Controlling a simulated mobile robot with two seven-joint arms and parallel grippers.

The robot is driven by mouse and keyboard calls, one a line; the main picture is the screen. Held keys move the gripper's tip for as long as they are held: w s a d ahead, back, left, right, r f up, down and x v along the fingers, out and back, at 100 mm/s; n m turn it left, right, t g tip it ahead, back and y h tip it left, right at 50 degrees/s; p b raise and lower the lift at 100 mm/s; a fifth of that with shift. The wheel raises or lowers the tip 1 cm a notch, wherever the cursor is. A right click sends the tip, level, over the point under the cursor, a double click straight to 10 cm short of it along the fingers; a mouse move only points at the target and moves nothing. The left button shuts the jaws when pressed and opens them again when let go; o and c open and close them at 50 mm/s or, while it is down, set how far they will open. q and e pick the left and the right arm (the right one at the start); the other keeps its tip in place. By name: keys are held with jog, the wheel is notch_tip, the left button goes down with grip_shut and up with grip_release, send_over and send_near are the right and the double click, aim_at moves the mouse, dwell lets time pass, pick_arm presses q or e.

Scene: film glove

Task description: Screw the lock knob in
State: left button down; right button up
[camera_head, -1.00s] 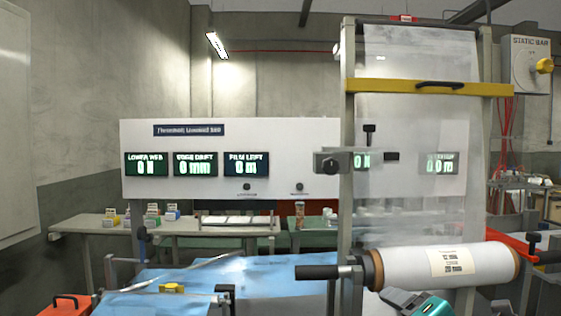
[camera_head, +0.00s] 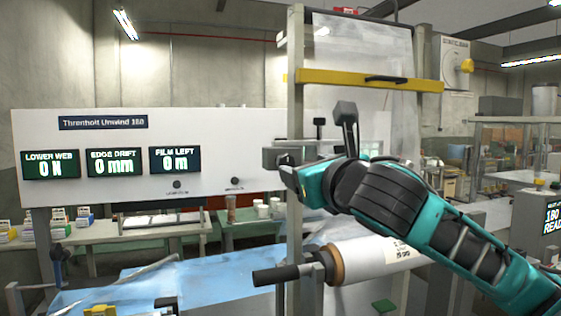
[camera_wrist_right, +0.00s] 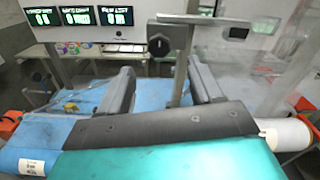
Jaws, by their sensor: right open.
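The lock knob (camera_wrist_right: 159,45) is a dark round knob on the front of a grey block (camera_wrist_right: 172,34) on the upright post. In the head view the grey block (camera_head: 277,156) sits at the left post, and my right gripper partly covers that area. My right gripper (camera_head: 314,135) is in front of the post. In the right wrist view it (camera_wrist_right: 165,84) is open, its two fingers spread with nothing between them. The knob shows beyond the fingertips, between them in the picture, apparently apart from them. My left gripper is out of view.
A film roll (camera_head: 372,259) with a black-handled shaft (camera_head: 283,273) lies below my right arm. A yellow bar (camera_head: 350,79) crosses the frame above. The display panel (camera_head: 150,195) stands left. Blue sheet (camera_head: 190,265) covers the lower left.

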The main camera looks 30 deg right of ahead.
aim_at(288, 162)
jog(key=x, duration=1)
jog(key=shift+w+a+p, duration=0.1)
jog(key=shift+w+p, duration=0.05)
jog(key=shift+p, duration=0.2)
jog(key=shift+c, duration=0.3)
jog(key=c, duration=1)
jog(key=shift+m, duration=0.3)
